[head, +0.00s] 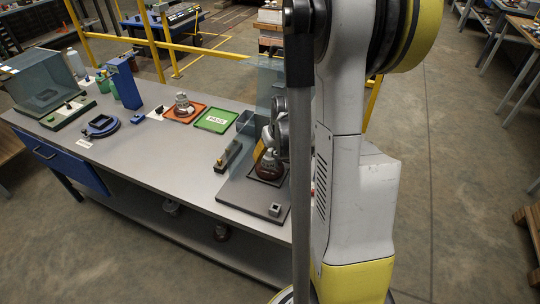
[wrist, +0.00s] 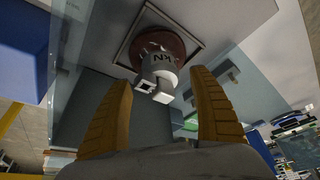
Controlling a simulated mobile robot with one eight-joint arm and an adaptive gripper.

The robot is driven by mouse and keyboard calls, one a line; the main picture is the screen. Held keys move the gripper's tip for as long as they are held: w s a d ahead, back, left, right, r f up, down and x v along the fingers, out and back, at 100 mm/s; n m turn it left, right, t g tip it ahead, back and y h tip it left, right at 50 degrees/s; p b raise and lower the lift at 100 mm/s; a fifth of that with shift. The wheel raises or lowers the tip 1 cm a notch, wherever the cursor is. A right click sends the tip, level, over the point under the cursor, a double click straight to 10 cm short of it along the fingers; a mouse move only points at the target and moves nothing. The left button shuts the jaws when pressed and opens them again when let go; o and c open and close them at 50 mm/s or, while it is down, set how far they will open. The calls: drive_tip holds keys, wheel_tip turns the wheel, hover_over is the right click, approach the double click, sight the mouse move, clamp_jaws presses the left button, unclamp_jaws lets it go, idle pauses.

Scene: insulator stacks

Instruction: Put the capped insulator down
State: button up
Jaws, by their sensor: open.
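The capped insulator (head: 268,166) is brown with a grey metal cap. It stands on a dark square pad of a grey test plate (head: 246,200) at the right end of the bench. In the wrist view, the insulator (wrist: 158,50) shows its lettered cap and pronged metal end towards me. My gripper (wrist: 161,78) is open, with one yellow finger on each side of the cap end and visible gaps between. In the head view, my arm hides part of the insulator and most of the gripper.
Clear panels (head: 266,85) stand close behind the plate. Left of it are a green PASS tray (head: 216,129), empty, and an orange tray (head: 170,113) holding another insulator (head: 182,103). The bench front (head: 150,160) is mostly clear. Yellow rails (head: 200,48) run behind.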

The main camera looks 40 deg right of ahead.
drive_tip(key=p+v, duration=0.3)
drive_tip(key=v, duration=0.6)
drive_tip(key=s+a+r+n+t, duration=0.1)
drive_tip(key=a+r, duration=0.3)
drive_tip(key=a, duration=0.5)
drive_tip(key=s+a+r+n+t+y, duration=0.1)
drive_tip(key=s+a+r, duration=0.3)
drive_tip(key=a, duration=0.5)
drive_tip(key=s+a+r+n+t, duration=0.1)
drive_tip(key=s+a+r+n, duration=0.1)
drive_tip(key=a, duration=0.7)
drive_tip(key=shift+s+a+r+y, duration=0.3)
drive_tip(key=shift+a+r, duration=0.1)
drive_tip(key=shift+r, duration=0.5)
